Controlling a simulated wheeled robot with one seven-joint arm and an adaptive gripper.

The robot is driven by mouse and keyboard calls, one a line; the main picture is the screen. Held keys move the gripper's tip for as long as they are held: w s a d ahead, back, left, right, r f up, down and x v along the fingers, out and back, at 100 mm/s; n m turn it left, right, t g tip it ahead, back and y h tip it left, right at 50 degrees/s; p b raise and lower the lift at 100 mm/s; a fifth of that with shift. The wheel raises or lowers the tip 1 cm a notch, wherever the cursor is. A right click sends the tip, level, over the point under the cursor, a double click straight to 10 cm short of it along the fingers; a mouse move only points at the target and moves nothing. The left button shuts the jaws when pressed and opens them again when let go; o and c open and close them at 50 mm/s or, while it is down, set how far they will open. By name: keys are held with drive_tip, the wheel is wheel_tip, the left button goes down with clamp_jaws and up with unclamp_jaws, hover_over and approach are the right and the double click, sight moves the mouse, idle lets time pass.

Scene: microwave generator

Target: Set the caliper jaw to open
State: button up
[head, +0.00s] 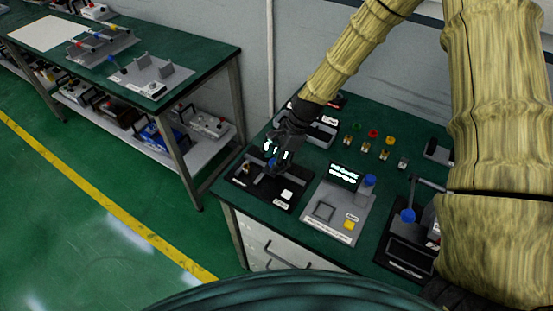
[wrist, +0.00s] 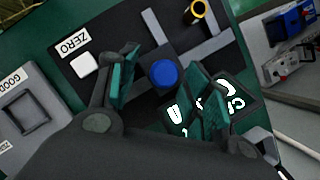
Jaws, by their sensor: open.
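The caliper station is a black plate (head: 247,187) on the green bench, below my gripper in the head view. In the wrist view its blue round knob (wrist: 163,74) sits on a grey slide between my fingers, with a visible gap on each side. Grey upright bars (wrist: 155,27) stand farther along the plate, with a brass ring (wrist: 197,10) near them. A white button (wrist: 84,64) lies beside the ZERO label. A dark display (wrist: 232,103) with glowing digits is partly hidden by the right finger. My gripper (head: 279,154) is open over the knob, its fingers not touching it.
A grey station (head: 330,222) with a display and yellow button stands to the right. Farther right is a black-based station with a blue-knobbed lever (head: 407,215). Small coloured parts (head: 373,133) line the back. Another bench (head: 215,45) stands left across clear floor.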

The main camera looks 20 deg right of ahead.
drive_tip(key=shift+a, duration=0.1)
drive_tip(key=shift+d+r, duration=0.2)
drive_tip(key=shift+r, duration=0.25)
drive_tip(key=v, duration=1.1)
